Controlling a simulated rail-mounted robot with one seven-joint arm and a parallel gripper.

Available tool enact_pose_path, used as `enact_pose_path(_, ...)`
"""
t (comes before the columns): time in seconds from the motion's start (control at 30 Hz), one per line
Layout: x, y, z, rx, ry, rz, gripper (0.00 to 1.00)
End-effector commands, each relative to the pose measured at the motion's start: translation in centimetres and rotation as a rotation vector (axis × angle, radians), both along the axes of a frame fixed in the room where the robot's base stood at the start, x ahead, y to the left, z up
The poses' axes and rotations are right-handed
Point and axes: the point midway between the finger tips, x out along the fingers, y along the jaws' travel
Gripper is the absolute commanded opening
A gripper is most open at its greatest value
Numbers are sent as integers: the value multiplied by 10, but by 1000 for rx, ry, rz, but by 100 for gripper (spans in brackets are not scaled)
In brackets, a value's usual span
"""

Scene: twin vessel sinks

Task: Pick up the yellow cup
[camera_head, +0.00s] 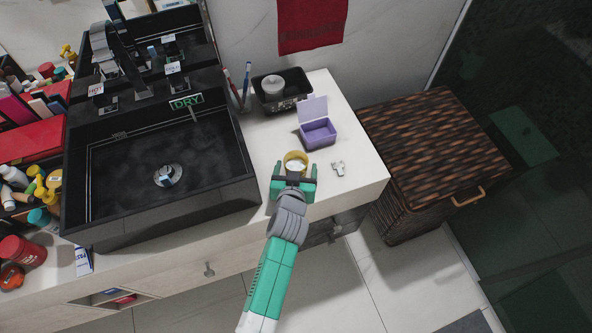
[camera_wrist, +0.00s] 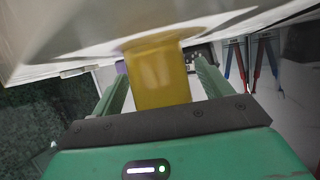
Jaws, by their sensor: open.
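The yellow cup (camera_head: 295,157) stands on the white counter, in front of a purple box. In the wrist view the yellow cup (camera_wrist: 157,80) fills the space between the two green fingers. My gripper (camera_head: 295,171) is open at the near side of the cup, with one finger toward each side of it. In the wrist view my gripper (camera_wrist: 161,76) shows a gap between the cup and the right finger; the left finger looks close to the cup. I cannot tell whether it touches.
The purple open-lidded box (camera_head: 317,134) stands just behind the cup, and a small metal item (camera_head: 338,169) lies to its right. A black tray (camera_head: 283,92) and toothbrushes (camera_head: 246,82) are farther back. The black sink (camera_head: 160,165) is left; a wicker hamper (camera_head: 432,150) is right.

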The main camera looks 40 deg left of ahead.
Motion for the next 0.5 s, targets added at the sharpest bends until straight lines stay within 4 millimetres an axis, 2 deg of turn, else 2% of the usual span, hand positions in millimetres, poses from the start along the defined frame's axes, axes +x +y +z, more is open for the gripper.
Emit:
enact_pose_path(0.1,0,0,1,0,0,0,76)
enact_pose_path(0.37,0,0,1,0,0,0,26)
enact_pose_path(0.5,0,0,1,1,-1,0,25)
